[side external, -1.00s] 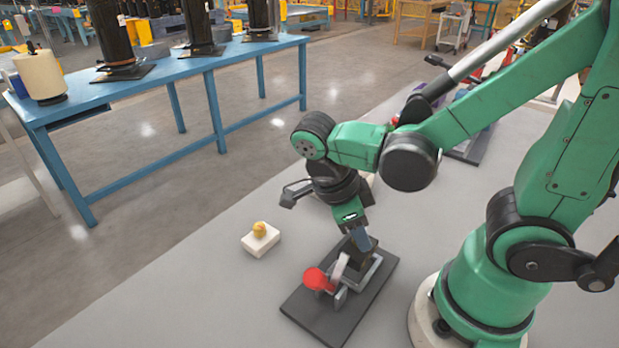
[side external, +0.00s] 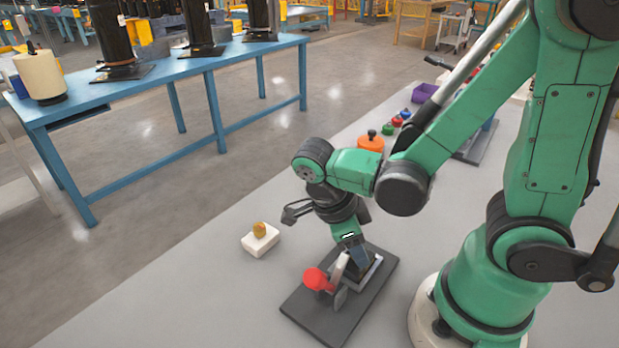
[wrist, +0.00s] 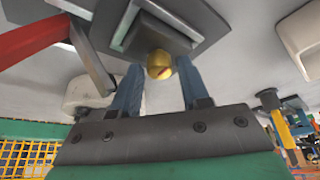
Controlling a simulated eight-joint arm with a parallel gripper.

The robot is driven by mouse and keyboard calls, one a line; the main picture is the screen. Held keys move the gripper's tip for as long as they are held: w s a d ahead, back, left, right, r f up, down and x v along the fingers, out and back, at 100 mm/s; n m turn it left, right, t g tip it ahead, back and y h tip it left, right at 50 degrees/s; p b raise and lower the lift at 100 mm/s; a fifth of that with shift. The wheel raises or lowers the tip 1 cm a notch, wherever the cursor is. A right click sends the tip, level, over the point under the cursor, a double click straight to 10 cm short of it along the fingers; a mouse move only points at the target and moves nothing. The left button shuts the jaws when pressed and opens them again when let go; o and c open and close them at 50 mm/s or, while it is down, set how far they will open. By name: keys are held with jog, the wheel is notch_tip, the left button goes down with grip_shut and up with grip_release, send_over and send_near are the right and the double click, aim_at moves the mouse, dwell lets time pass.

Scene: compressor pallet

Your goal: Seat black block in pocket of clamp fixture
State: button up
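The clamp fixture (side external: 370,279) stands on a dark base plate, with a red-tipped clamp handle (side external: 318,280) at its near side. My gripper (side external: 358,258) points down over the fixture's pocket. In the wrist view, its two blue fingers (wrist: 159,75) flank a yellow knob (wrist: 160,64) on the black block (wrist: 155,36). The gripper looks shut on the block by this knob, though finger contact is hard to see. The block is at the pocket, inside or just above its pale frame (wrist: 126,24); the seating depth is hidden.
A white block with a yellow knob (side external: 261,240) lies left of the fixture on the grey table. An orange part (side external: 370,143), small coloured knobs (side external: 397,121) and a purple bin (side external: 425,93) stand farther back. The table left of the fixture is mostly clear.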

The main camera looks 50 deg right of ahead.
jog(key=v, duration=1.2)
jog(key=w+d+n+t+y, duration=0.1)
jog(key=n+t, duration=0.2)
jog(key=n, duration=0.6)
jog(key=w+d+f+n+t+y, duration=0.1)
jog(key=n+t, duration=0.3)
jog(key=n, duration=0.5)
jog(key=w+d+n+t+y, duration=0.1)
jog(key=w+n+t, duration=0.2)
jog(key=n, duration=0.6)
jog(key=shift+d+f, duration=0.2)
jog(key=shift+d, duration=0.1)
